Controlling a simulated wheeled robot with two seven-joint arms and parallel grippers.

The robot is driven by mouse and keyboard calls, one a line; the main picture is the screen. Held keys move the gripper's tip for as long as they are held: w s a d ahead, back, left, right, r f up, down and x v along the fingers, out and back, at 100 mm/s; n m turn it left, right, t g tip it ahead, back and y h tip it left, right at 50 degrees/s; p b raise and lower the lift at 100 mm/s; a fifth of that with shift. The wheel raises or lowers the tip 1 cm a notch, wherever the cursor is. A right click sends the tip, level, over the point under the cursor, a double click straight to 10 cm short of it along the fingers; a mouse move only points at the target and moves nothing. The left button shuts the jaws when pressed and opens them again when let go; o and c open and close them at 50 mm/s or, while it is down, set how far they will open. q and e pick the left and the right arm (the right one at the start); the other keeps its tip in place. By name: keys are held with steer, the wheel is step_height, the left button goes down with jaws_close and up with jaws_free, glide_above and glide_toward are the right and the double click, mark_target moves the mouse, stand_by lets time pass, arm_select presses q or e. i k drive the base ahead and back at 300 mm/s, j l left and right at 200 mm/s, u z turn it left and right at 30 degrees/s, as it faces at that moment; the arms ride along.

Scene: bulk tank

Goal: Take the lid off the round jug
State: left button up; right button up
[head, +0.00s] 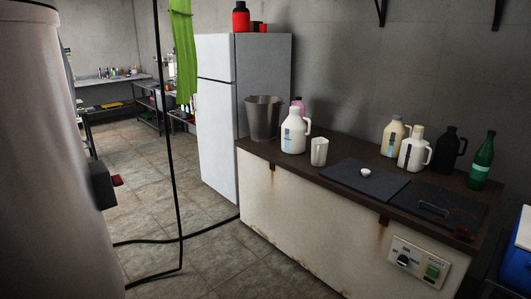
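Several lidded jugs stand on the brown counter (334,159). A rounded white jug with a blue mark (293,137) and a side handle stands upright at the left. At the right are a cream jug (393,142), a white jug (412,155) with a dark mark, and a black jug (446,152), all upright. I cannot tell for certain which one is the round jug. Their tops look closed, but the lids are small at this distance. Neither of my grippers shows in the head view.
A metal bucket (264,118), white beaker (319,152) and green bottle (481,162) stand on the counter. A small white round piece (366,171) lies on a dark mat (345,180). A large tank (50,150) fills the left; black hoses cross the floor (160,210).

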mark_target(293, 108)
steer(key=i, duration=1.9)
steer(key=i+z, duration=0.25)
steer(key=i, duration=0.2)
steer(key=i+j+z, duration=0.2)
steer(key=i, duration=0.2)
steer(key=i+j+z, duration=0.25)
steer(key=i, duration=0.2)
steer(key=i+j+z, duration=0.2)
steer(key=i, duration=0.2)
